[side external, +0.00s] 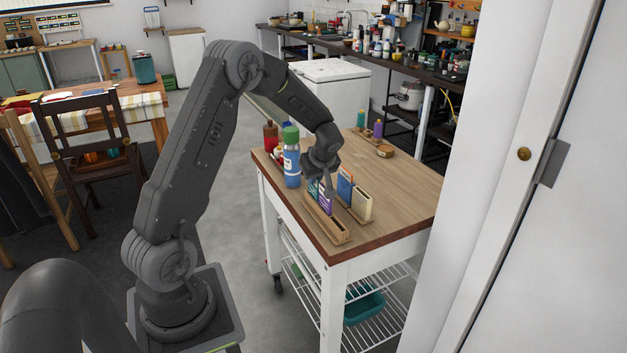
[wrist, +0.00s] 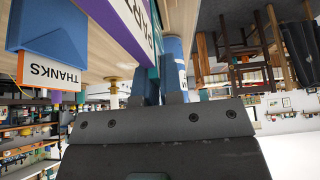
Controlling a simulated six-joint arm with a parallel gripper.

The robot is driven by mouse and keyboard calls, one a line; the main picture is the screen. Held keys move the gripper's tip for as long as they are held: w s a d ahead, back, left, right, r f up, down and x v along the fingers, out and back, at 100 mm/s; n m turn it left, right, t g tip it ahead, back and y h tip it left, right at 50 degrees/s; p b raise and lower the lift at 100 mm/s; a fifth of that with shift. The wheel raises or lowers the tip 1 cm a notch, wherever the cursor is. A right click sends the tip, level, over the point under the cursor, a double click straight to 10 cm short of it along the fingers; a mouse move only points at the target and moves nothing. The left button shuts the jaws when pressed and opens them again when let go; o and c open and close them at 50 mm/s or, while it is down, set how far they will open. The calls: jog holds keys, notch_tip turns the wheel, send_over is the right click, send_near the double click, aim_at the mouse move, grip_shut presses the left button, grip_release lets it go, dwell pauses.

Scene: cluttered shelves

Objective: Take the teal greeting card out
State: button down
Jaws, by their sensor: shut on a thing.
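My gripper (side external: 323,184) reaches down to the front wooden card holder (side external: 327,226) on the cart top. It also shows in the wrist view (wrist: 160,92), shut on the teal greeting card, of which a narrow teal strip (wrist: 153,72) shows by the fingers. Most of the teal card is hidden by my gripper and by the purple and white card (wrist: 118,22) close beside it. The purple card also shows in the front holder in the side view (side external: 326,206). I cannot tell whether the teal card's lower edge is clear of the holder.
A second holder behind has a blue and orange card (side external: 345,183) and a cream piece (side external: 362,206). A blue bottle with a green cap (side external: 292,165) and a red bottle (side external: 270,136) stand close left. The cart's right side (side external: 410,190) is free.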

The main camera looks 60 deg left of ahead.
jog(key=shift+r, duration=0.1)
jog(key=shift+r, duration=3.25)
